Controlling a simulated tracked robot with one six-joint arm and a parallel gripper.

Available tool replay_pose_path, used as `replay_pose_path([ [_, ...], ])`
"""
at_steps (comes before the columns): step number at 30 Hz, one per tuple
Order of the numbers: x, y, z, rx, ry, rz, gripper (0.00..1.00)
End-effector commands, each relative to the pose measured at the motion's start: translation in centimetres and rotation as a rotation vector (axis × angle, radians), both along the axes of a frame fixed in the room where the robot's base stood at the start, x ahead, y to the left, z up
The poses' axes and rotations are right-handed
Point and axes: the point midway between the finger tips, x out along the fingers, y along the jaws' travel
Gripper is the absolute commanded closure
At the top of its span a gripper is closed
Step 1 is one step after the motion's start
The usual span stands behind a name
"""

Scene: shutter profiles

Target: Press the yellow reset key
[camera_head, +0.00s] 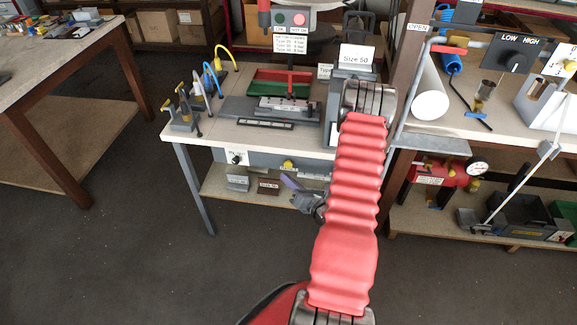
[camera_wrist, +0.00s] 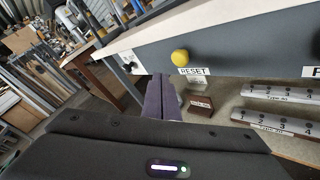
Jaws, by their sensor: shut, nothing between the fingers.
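The yellow reset key (camera_wrist: 180,56) is a round knob on the grey front panel under the bench top, with a RESET label (camera_wrist: 193,71) just below it. It also shows small in the head view (camera_head: 288,164). My gripper (camera_wrist: 162,77) is shut and empty, its dark purple fingers side by side. In the head view my gripper (camera_head: 290,182) is in front of the panel, below the key. I cannot tell the exact distance to the key.
A black knob (camera_wrist: 130,66) sits on the panel left of the key. Below, a shelf holds a dark red-brown block (camera_wrist: 202,107) and grey labelled profiles (camera_wrist: 285,92). The bench leg (camera_head: 195,190) stands at left. A red tank with a gauge (camera_head: 477,168) is at right.

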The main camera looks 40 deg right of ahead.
Motion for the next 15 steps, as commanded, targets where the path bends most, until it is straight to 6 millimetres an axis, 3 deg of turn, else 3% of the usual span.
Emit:
replay_pose_path([
  [6,1.0,-1.3,0.0,-0.001,-0.001,0.000,1.00],
  [15,1.1,-1.5,0.0,0.000,0.000,0.000,1.00],
])
